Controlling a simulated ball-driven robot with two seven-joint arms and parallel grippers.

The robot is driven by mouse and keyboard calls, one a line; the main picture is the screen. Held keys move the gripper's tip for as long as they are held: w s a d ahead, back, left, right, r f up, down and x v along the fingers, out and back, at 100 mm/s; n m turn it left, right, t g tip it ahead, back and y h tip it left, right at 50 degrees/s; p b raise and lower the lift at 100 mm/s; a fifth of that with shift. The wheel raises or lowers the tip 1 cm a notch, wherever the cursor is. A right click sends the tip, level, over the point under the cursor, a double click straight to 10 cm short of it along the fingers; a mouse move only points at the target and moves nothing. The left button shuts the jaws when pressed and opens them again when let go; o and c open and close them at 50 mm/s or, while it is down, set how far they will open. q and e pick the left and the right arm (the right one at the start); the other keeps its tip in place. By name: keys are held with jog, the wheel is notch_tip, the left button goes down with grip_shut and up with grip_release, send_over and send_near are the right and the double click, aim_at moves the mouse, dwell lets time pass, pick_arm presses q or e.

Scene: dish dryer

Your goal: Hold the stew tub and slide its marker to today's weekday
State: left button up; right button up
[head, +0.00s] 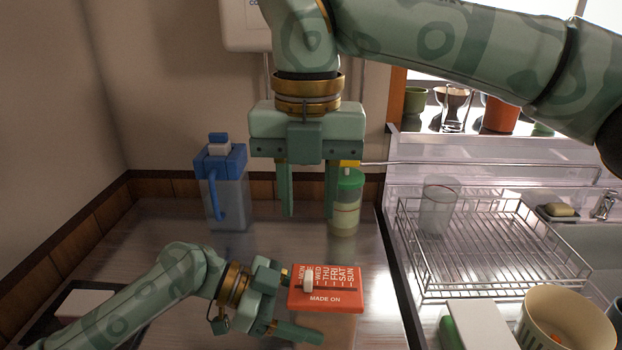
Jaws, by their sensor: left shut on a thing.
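The stew tub (346,301), with a red lid reading MADE ON and a row of weekdays, sits on the counter. Its white marker (308,281) stands over the space between MON and WED and hides that label. My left gripper (300,305) is shut on the tub at its left end, one finger at the back and one at the front. My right gripper (309,213) points down above and behind the tub, open with nothing between its fingers. It is apart from the marker.
A blue-lidded jug (228,190) and a green-lidded container (345,205) stand behind the tub. A wire dish rack (490,245) with a clear glass (437,207) is at the right. A cream bowl (566,325) is at front right.

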pick_arm(q)
jog(key=o, duration=1.6)
jog(key=shift+c, duration=0.2)
